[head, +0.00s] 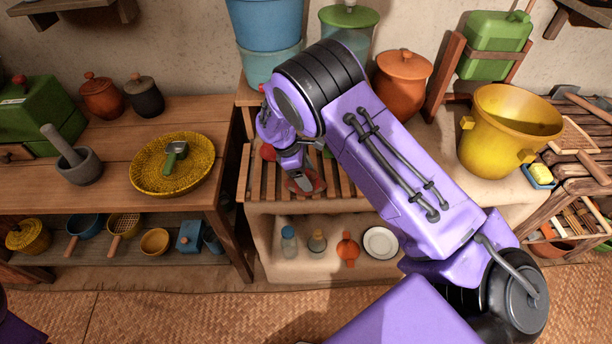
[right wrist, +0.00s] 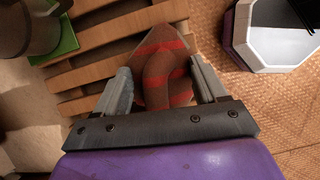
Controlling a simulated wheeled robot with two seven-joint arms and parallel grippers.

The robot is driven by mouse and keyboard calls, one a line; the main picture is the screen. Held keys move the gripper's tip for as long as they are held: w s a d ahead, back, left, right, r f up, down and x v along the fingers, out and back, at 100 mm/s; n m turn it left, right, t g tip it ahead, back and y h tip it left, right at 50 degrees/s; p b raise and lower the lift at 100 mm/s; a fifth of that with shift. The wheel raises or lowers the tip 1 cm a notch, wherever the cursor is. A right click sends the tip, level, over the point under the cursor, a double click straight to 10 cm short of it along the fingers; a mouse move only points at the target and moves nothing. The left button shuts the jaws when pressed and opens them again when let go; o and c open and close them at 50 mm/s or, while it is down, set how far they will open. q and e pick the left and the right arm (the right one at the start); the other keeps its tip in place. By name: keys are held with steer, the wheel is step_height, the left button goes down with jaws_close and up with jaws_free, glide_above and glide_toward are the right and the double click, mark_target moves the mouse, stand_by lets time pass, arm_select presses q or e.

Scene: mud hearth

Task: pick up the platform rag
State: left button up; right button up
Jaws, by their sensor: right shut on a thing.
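The platform rag (right wrist: 165,68) is brown with red stripes and lies bunched between the fingers of my right gripper (right wrist: 163,88) in the right wrist view. In the head view a small dark red part of the rag (head: 313,185) shows beside the tip of my right gripper (head: 301,180), over the slatted wooden platform (head: 340,178). My right gripper is shut on the rag. My purple right arm hides part of the platform. I cannot tell whether the rag still touches the slats. My left gripper is not in view.
Blue and teal tubs (head: 265,62), a green-lidded container (head: 345,45) and an orange clay pot (head: 402,80) stand behind. A yellow bucket (head: 508,130) is at right. A table with a yellow woven tray (head: 150,185) is at left. Bottles and a white plate (head: 380,243) are below.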

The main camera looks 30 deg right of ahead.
steer(key=shift+r, duration=0.4)
steer(key=s+r+b, duration=0.2)
steer(key=s+r, duration=1)
steer(key=s, duration=0.2)
steer(key=shift+a, duration=0.2)
